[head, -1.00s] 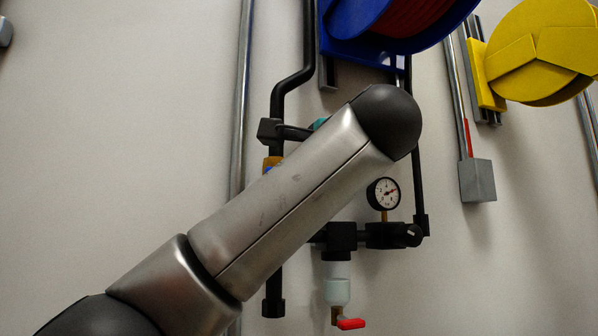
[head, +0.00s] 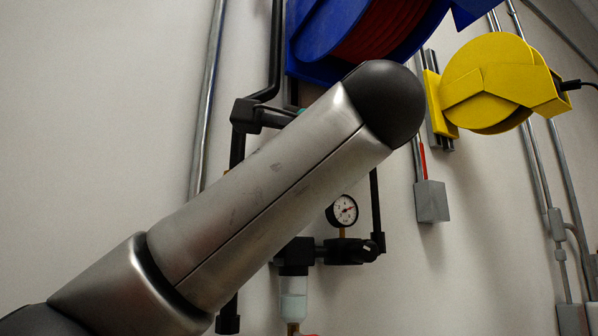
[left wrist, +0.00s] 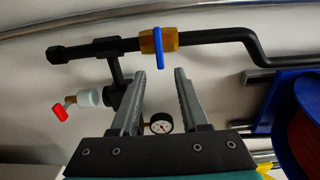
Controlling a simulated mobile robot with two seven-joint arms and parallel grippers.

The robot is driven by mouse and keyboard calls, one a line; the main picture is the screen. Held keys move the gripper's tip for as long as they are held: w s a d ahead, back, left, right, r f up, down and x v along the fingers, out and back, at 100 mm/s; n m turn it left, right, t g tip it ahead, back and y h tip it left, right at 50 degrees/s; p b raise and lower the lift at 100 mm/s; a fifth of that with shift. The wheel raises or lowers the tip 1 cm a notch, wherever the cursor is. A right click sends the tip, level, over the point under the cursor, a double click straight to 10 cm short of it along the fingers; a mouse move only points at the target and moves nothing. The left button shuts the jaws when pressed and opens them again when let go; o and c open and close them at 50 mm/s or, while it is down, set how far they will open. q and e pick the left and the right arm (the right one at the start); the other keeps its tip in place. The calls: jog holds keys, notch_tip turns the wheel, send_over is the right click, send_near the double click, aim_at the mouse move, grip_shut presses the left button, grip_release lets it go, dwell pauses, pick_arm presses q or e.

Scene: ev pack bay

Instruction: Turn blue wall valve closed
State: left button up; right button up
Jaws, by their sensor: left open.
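The blue wall valve has a blue lever (left wrist: 159,50) on a brass-coloured body (left wrist: 172,40) set in a black pipe, in the left wrist view. The lever appears crosswise to the pipe in that view. My left gripper (left wrist: 160,74) is open, with its two fingertips just short of the lever, which lies beyond the gap between them. No contact shows. In the head view my left arm covers the valve and my left gripper. My right gripper is in neither view.
A pressure gauge (head: 342,210) and a clear filter bowl (head: 293,296) hang below the pipework. A red handle (left wrist: 60,112) sits beside the bowl. A blue hose reel (head: 330,30), a yellow reel (head: 490,80) and a grey box (head: 431,202) are on the wall to the right.

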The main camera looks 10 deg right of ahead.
pick_arm(q)
jog(key=b+v, duration=0.5)
jog(key=v, duration=0.4)
jog(key=shift+b, duration=0.3)
